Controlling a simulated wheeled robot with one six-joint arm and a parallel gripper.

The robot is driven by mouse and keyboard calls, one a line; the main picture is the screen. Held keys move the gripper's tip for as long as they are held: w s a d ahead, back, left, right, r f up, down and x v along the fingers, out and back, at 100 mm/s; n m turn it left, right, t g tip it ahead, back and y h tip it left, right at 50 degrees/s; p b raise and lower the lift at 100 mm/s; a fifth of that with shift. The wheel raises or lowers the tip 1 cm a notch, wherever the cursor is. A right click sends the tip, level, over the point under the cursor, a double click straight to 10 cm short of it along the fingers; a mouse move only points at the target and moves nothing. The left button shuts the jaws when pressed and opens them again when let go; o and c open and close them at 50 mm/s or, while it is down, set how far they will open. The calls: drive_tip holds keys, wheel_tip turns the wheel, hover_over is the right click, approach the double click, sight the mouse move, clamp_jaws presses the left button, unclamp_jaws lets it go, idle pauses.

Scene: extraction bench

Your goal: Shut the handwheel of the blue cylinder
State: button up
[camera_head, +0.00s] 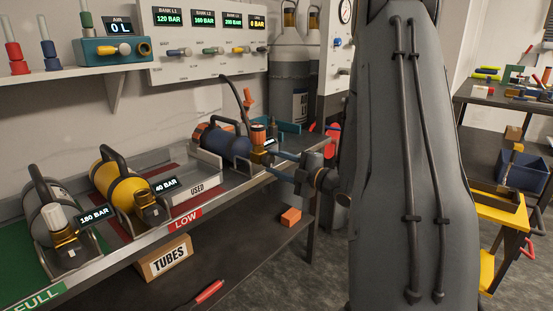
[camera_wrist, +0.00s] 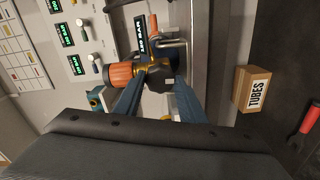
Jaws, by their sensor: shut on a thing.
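The blue cylinder (camera_head: 232,145) lies on the bench rack at its right end, with an orange collar and a black carry handle. Its valve end has an orange fitting (camera_head: 257,134), also seen in the wrist view (camera_wrist: 121,75), beside brass parts. The black handwheel (camera_wrist: 157,79) with a small pale mark sits between my blue fingers in the wrist view. My gripper (camera_head: 267,159) reaches in from the right and is shut on this handwheel. In the head view the fingers and valve overlap, so the handwheel is mostly hidden. The cylinder's display is partly covered.
A yellow cylinder (camera_head: 121,187) and a grey cylinder (camera_head: 48,212) lie farther left on the rack. A dark hose (camera_head: 236,95) runs from the wall panel (camera_head: 205,62) down toward the blue cylinder's valve. A TUBES box (camera_head: 165,258) and an orange block (camera_head: 291,216) are on the lower shelf.

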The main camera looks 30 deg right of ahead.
drive_tip(key=m+p, duration=0.3)
drive_tip(key=m, duration=0.1)
drive_tip(key=shift+r+m, duration=0.1)
drive_tip(key=shift+m, duration=0.2)
drive_tip(key=m+p, duration=0.3)
drive_tip(key=m, duration=0.1)
drive_tip(key=shift+m, duration=0.3)
drive_tip(key=m+p, duration=0.3)
drive_tip(key=m, duration=0.1)
drive_tip(key=shift+m, duration=0.3)
drive_tip(key=m+p, duration=0.2)
drive_tip(key=m, duration=0.2)
drive_tip(key=shift+s+p, duration=0.1)
drive_tip(key=shift+p, duration=0.3)
drive_tip(key=m+p, duration=0.1)
drive_tip(key=m, duration=0.3)
drive_tip(key=shift+a+p, duration=0.1)
drive_tip(key=shift+p, duration=0.3)
drive_tip(key=m+p, duration=0.1)
drive_tip(key=m, duration=0.3)
drive_tip(key=shift+m+p, duration=0.3)
drive_tip(key=shift+p, duration=0.1)
drive_tip(key=m+p, duration=0.1)
drive_tip(key=m, duration=0.3)
drive_tip(key=shift+m, duration=0.3)
drive_tip(key=m+p, duration=0.1)
drive_tip(key=m, duration=0.3)
